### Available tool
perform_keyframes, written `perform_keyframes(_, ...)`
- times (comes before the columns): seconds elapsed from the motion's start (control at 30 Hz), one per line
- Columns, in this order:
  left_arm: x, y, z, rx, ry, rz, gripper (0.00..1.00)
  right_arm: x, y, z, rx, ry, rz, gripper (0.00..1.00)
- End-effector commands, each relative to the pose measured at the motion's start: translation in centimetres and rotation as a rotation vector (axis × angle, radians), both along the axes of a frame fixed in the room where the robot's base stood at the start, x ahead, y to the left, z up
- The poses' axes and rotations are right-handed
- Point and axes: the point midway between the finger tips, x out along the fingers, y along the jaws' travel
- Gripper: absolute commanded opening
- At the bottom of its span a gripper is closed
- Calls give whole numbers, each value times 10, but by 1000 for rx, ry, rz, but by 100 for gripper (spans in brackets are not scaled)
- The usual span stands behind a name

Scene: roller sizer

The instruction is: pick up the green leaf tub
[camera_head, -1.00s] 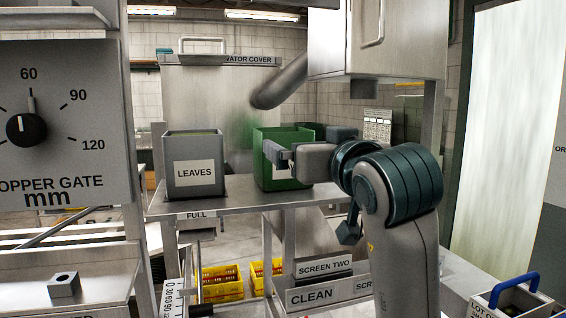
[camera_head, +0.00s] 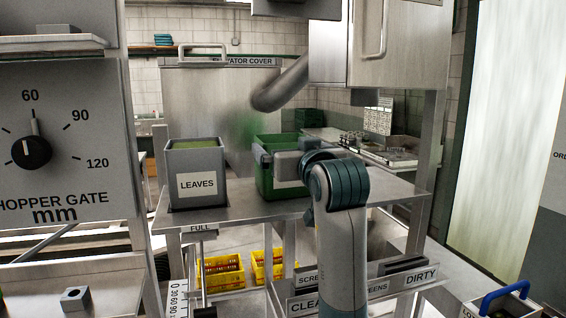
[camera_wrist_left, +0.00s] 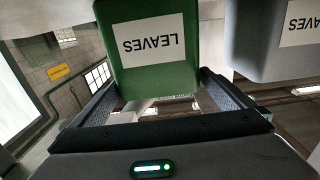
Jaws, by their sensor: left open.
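The green leaf tub (camera_head: 265,182) stands upright on a steel shelf (camera_head: 240,207) in the head view. My left gripper (camera_head: 268,160) is open at the tub's near side and covers part of it and its label. In the left wrist view the tub (camera_wrist_left: 152,75) appears upside down with its LEAVES label, in line with the gap between the open fingers (camera_wrist_left: 163,100). I cannot tell whether the fingers touch it. My right gripper is not in view.
A grey LEAVES tub (camera_head: 197,205) with green contents stands left of the green one, close by; it also shows in the left wrist view (camera_wrist_left: 265,65). A grey pipe (camera_head: 280,85) hangs above. Yellow crates (camera_head: 222,280) sit below the shelf.

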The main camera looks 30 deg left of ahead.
Motion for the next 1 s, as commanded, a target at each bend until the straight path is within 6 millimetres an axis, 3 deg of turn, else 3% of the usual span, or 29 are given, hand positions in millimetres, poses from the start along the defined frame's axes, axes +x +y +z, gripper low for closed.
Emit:
perform_keyframes(0.47,3,4,0,1,1,1,100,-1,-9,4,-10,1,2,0)
perform_keyframes(1.0,34,37,1,1,3,2,100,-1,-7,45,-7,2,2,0)
